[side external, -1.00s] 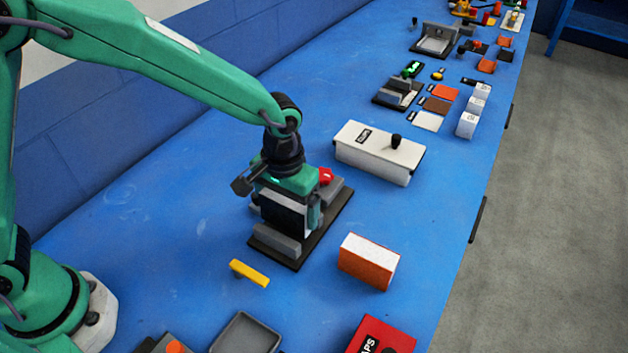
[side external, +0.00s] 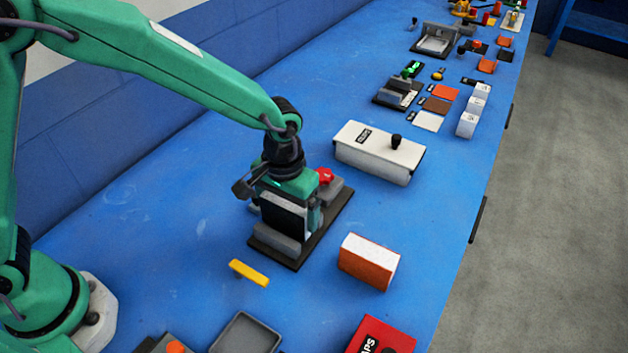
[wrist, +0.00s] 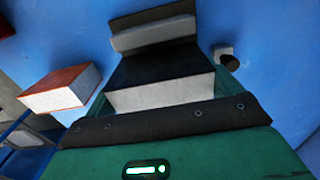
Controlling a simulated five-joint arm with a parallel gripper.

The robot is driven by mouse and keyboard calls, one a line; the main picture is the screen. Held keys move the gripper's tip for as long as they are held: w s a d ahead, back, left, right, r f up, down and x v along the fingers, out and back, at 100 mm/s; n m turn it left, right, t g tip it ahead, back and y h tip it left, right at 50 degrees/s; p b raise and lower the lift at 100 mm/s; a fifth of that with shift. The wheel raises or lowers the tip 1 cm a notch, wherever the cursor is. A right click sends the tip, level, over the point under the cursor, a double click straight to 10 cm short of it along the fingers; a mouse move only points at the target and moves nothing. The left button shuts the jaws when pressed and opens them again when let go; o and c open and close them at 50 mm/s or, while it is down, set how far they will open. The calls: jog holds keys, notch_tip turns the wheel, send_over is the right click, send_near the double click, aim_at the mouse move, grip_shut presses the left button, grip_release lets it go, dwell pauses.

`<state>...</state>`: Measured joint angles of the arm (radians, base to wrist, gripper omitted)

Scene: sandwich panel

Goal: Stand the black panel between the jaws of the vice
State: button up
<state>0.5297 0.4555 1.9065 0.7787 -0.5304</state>
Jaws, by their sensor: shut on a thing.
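The black panel (side external: 282,217) is held upright under my gripper (side external: 290,205), which is shut on it. The panel's black face and a pale edge show in the side view. In the wrist view the panel (wrist: 165,70) has a black face and a thick white edge (wrist: 160,93) close to the gripper. The vice (side external: 293,262) has a dark base and grey jaws. The near jaw (side external: 275,240) stands in front of the panel, and the far part (side external: 334,190) with a red knob (side external: 325,176) is behind. Whether the panel's lower edge touches the base is hidden.
An orange and white block (side external: 368,262) lies right of the vice. A yellow bar (side external: 249,272) is in front of it. A white box with a black knob (side external: 380,152) stands behind. A grey tray (side external: 246,334) and red box (side external: 380,337) are at the near edge.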

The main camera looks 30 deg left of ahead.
jog(key=shift+f, duration=0.95)
dwell(1.2)
jog(key=o, duration=0.7)
jog(key=shift+r, duration=0.15)
jog(key=shift+r, duration=4.15)
